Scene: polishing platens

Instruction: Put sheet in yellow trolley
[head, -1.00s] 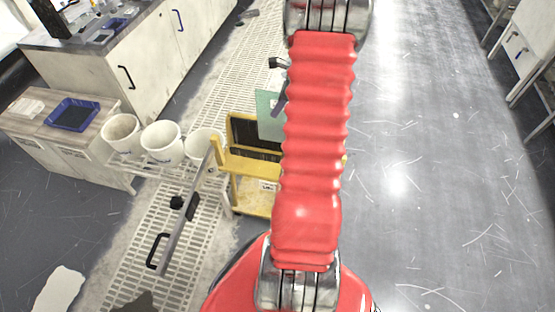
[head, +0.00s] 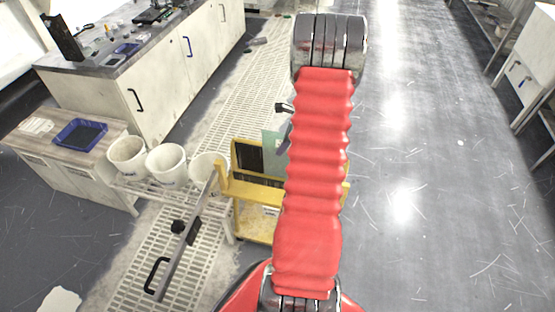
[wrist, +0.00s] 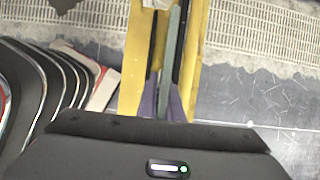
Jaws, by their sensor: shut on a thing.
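The sheet (head: 271,150) is a thin grey-green plate, upright, partly hidden by my red arm in the head view. In the wrist view the sheet (wrist: 171,55) shows edge-on. My gripper (wrist: 163,98) has purple fingers shut on it. The yellow trolley (head: 253,192) has dark slots and a lower shelf. In the wrist view the yellow trolley (wrist: 133,65) has yellow sides left and right of the sheet, which lines up with the dark gap between them. I cannot tell how deep the sheet's lower edge is in the slot.
White buckets (head: 166,163) stand on a wire rack left of the trolley. A bar with a black handle (head: 158,275) is in front. A bench with a blue tray (head: 80,134) is at left. The floor (head: 420,200) to the right is open.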

